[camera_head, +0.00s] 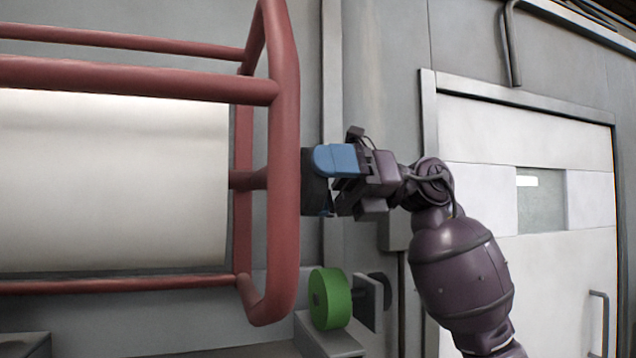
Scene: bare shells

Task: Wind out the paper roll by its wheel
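The paper roll (110,180) is a wide white cylinder lying level inside a red tube frame (283,130) at the left. Its red axle passes towards the frame's right end. Just right of the frame, in line with the axle, is a dark part (312,195) with a blue piece (336,160) at it; the frame partly hides this. My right gripper (345,185) comes from the right and is at the blue piece, its fingers close around or against it. I cannot tell whether they clamp it. My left gripper is not in view.
A green wheel (330,298) on a short shaft with a grey bracket (368,303) stands below my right gripper, beside a grey block (328,340). A grey wall is behind. A white door (540,255) with a small window is at the right.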

